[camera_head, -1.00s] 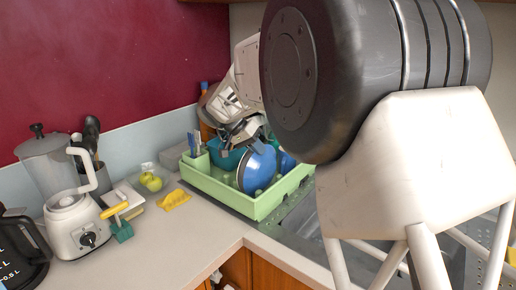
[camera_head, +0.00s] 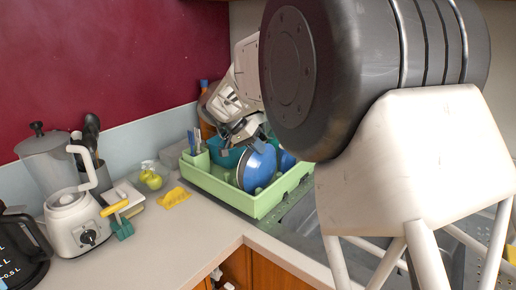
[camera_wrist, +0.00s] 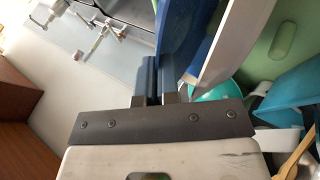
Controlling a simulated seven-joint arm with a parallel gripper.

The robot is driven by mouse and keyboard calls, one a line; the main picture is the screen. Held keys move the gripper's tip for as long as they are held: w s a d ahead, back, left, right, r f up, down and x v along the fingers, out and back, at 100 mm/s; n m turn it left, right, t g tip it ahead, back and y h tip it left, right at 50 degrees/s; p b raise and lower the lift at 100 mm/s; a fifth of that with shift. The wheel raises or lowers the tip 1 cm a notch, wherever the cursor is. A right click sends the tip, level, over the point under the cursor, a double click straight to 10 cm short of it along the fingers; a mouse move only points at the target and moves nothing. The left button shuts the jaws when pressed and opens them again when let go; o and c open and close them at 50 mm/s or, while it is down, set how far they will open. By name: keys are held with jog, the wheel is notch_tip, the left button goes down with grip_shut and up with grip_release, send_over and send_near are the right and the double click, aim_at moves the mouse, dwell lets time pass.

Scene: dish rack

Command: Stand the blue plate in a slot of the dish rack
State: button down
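The blue plate (camera_head: 257,169) stands steeply tilted in the front part of the green dish rack (camera_head: 262,206). I cannot tell whether its lower edge sits in a slot. My gripper (camera_head: 243,132) is above it, at its top edge. In the wrist view, my gripper's fingers (camera_wrist: 156,88) are close together on either side of the blue plate (camera_wrist: 180,35), seen nearly edge-on, and appear shut on its rim. The plate's lower edge is hidden in the wrist view.
A teal bowl (camera_head: 226,158) and another blue item (camera_head: 286,161) are in the rack near the plate. A cutlery holder (camera_head: 196,158) is at its left end. A yellow object (camera_head: 174,197) and a white blender-like appliance (camera_head: 78,222) stand left on the counter. The front counter is clear.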

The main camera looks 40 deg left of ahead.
jog(key=c, duration=1.3)
grip_release()
jog(key=shift+f, duration=0.1)
jog(key=shift+v, duration=3.9)
